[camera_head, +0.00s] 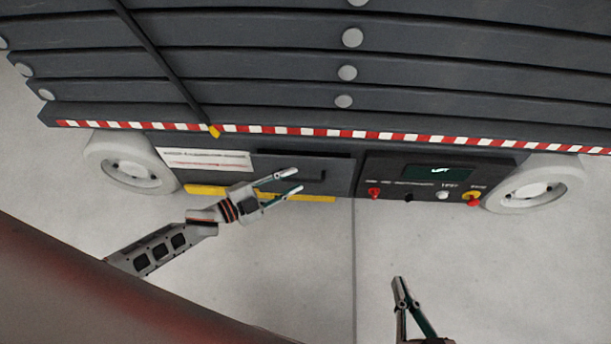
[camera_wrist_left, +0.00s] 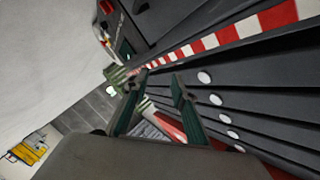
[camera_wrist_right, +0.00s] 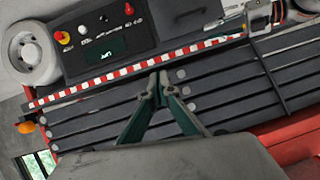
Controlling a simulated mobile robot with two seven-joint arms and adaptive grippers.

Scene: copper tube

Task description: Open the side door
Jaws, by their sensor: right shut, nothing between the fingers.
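The side door (camera_head: 336,170) is a dark panel low on the machine's side, with a white label (camera_head: 205,160) on its left part. Its dark handle (camera_head: 318,178) is near the middle right of the panel and also shows in the right wrist view (camera_wrist_right: 213,20). My left gripper (camera_head: 297,181) is open and empty, its fingertips pointing right, just left of the handle in the picture; contact cannot be told. The left wrist view shows its two spread fingers (camera_wrist_left: 157,82). My right gripper (camera_head: 400,281) is shut and empty, low in the head view, away from the door.
A control panel (camera_head: 400,169) with knobs and a small screen is right of the door. White wheels (camera_head: 127,165) (camera_head: 530,187) flank both. A red-white striped edge (camera_head: 350,134) runs above. The grey floor (camera_head: 290,260) in front is clear.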

